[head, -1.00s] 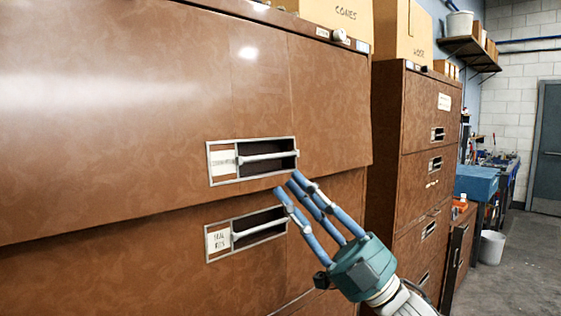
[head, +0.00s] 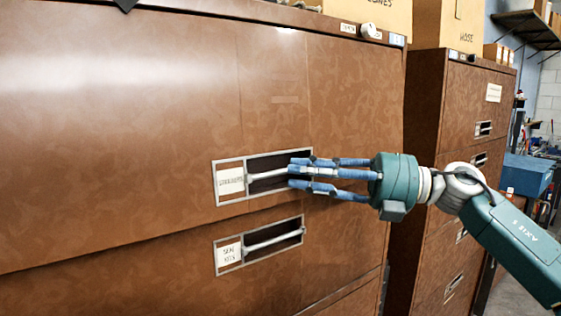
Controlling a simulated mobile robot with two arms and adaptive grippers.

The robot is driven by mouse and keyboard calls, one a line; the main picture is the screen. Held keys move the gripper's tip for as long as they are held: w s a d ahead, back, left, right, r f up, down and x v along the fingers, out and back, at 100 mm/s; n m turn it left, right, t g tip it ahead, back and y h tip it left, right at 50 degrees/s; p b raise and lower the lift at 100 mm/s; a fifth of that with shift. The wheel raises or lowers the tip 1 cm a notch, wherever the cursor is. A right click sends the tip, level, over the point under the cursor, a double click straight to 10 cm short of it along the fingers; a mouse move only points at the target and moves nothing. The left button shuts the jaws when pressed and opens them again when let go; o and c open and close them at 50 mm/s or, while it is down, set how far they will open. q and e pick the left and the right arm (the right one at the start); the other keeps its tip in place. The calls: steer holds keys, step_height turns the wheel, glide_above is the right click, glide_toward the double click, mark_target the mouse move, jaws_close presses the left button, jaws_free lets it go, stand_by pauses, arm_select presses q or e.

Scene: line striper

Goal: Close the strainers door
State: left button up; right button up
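The strainers door (head: 120,130) is the wide brown upper panel of the near cabinet. Its recessed handle (head: 264,176) has a pale bar and a white label, too small to read surely. A seam runs along the panel's lower edge; how far it stands out is hard to tell. My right gripper (head: 291,175) comes in from the right, its blue fingers pointing left across the right end of the handle recess. The fingers are apart, with nothing clearly held; contact with the bar is unclear. My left gripper is not in view.
A lower panel has a second handle (head: 260,245) labelled seal kits. Boxes stand on top of the cabinets, including a hose box (head: 455,25). A second brown cabinet (head: 425,130) stands at right behind my arm. A blue bin (head: 527,175) is farther back.

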mark_target(284, 171)
steer(key=shift+w+a+r+p, duration=0.1)
steer(key=shift+w+a+p, duration=0.1)
steer(key=shift+a, duration=0.55)
steer(key=shift+w+a+p, duration=0.1)
steer(key=shift+a+p, duration=0.1)
steer(key=shift+a, duration=0.55)
steer(key=shift+w+a+r+p, duration=0.1)
steer(key=shift+a+p, duration=0.1)
steer(key=shift+a, duration=0.55)
steer(key=shift+c, duration=0.2)
steer(key=shift+d, duration=0.1)
jaws_close()
steer(key=shift+f, duration=0.1)
